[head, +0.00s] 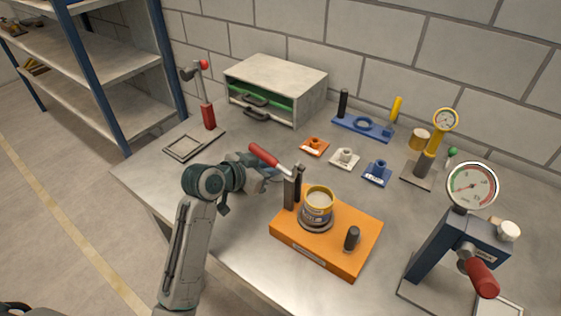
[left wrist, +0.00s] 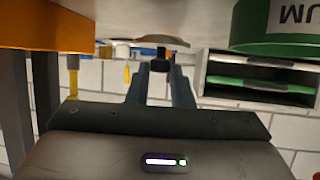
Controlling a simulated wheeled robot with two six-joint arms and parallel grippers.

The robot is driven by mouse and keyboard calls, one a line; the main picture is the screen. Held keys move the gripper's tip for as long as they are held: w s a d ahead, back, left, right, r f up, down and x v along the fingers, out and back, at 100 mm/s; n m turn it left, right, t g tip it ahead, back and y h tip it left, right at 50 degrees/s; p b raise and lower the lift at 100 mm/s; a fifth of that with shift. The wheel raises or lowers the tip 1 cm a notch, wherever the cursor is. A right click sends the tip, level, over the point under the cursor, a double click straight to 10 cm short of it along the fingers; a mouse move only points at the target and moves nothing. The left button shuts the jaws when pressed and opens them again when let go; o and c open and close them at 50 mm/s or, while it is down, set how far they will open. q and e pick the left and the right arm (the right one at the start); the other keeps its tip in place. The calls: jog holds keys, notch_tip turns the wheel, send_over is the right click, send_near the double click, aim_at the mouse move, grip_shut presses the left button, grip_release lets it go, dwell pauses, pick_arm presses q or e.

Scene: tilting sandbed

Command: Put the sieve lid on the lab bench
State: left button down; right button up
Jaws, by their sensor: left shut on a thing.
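My left gripper (head: 270,174) is low over the bench, left of the orange block. In the left wrist view, which is upside down, the left gripper (left wrist: 161,72) is shut on the dark knob of a flat round disc, the sieve lid (left wrist: 162,42). The lid is level, at or just above the lab bench (head: 232,210); I cannot tell if it touches. In the head view the lid is mostly hidden by the gripper. A round, yellow-rimmed can (head: 318,203) stands open on the orange block. My right gripper is out of view.
The orange block (head: 335,250) carries a dark post with a red-handled lever (head: 263,155) close beside my gripper. A drawer cabinet (head: 275,85) stands behind. Small orange, white and blue pieces lie to the right. A gauge press (head: 465,235) stands at front right.

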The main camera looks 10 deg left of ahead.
pick_arm(q)
jog(key=w+d, duration=0.1)
jog(key=w+d+p, duration=0.1)
jog(key=w, duration=0.1)
jog(key=shift+w+d+r, duration=0.15)
jog(key=shift+r, duration=0.05)
jog(key=shift+f, duration=0.9)
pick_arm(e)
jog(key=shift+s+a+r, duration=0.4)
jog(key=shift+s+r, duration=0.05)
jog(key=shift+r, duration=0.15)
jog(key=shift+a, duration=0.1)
pick_arm(q)
jog(key=shift+f, duration=0.2)
jog(key=c, duration=1.3)
grip_release()
jog(key=shift+r, duration=0.1)
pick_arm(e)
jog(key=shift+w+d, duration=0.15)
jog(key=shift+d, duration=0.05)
